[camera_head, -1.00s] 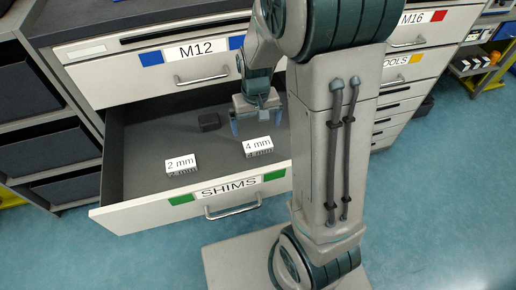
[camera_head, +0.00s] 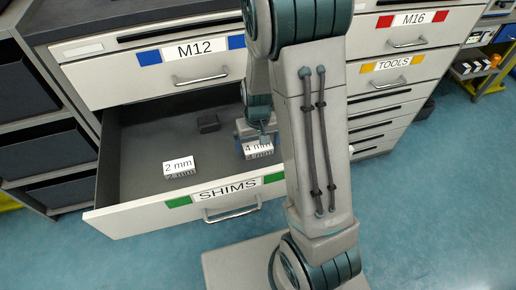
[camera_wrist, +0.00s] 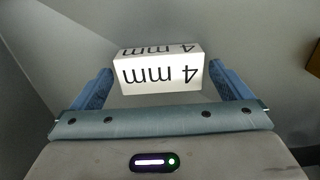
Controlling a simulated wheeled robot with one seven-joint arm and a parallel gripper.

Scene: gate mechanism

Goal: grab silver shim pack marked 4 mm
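The 4 mm shim pack (camera_head: 258,150) lies in the open SHIMS drawer, near its right side. Its white label with "4 mm" faces the front. My gripper (camera_head: 254,137) is down in the drawer at this pack, partly hidden by my arm. In the wrist view the pack (camera_wrist: 160,72) shows upside down between the two blue fingers of my gripper (camera_wrist: 160,85). The fingers are spread, with a gap on each side of the pack.
The 2 mm shim pack (camera_head: 180,166) stands to the left in the same drawer. A dark block (camera_head: 208,123) lies farther back. The drawer's front panel (camera_head: 140,214) and the closed M12 drawer (camera_head: 115,82) above border the space.

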